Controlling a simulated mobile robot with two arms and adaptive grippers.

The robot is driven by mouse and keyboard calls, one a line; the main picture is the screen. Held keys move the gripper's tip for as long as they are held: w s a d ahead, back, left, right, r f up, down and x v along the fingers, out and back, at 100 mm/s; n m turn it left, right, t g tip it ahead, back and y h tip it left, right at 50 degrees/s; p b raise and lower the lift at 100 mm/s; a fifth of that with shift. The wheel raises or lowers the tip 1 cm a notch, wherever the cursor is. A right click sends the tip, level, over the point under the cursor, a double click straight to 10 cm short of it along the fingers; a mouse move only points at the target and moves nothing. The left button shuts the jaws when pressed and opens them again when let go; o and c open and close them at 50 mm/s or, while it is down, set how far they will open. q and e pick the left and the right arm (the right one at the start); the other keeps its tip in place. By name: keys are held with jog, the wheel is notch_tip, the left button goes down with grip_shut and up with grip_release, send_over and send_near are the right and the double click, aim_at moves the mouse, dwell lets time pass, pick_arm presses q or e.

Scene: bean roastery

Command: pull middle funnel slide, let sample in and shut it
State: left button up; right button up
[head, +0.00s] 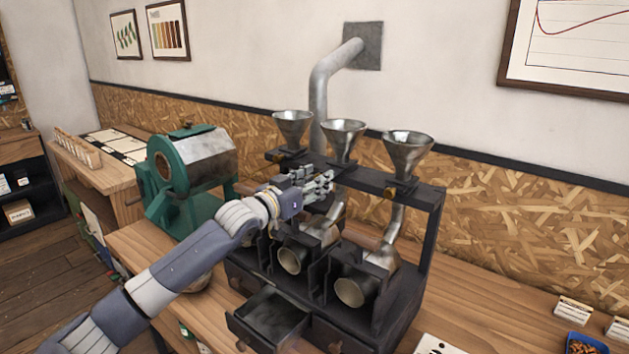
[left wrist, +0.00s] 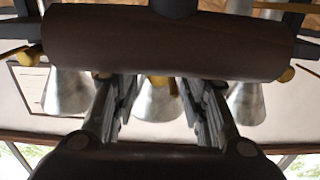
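The middle funnel (head: 343,140) is a metal cone on the dark rack, between the left funnel (head: 292,130) and right funnel (head: 408,153). My left gripper (head: 320,184) is just below and in front of the middle funnel. In the left wrist view, which looks upside down, its two fingers (left wrist: 160,95) are apart. A small brass-coloured knob (left wrist: 161,79) shows between them, partly hidden by a dark brown bar; I cannot tell whether the fingers touch it. In the head view the gripper hides the middle slide. My right gripper is not in view.
A brass slide knob (head: 388,192) shows under the right funnel. Below are roaster drums (head: 292,260) and an open drawer (head: 271,317). A green roaster (head: 170,190) stands left. A blue tray (head: 583,341) with beans is at bottom right.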

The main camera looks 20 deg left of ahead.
pick_arm(q)
jog(key=v, duration=1.2)
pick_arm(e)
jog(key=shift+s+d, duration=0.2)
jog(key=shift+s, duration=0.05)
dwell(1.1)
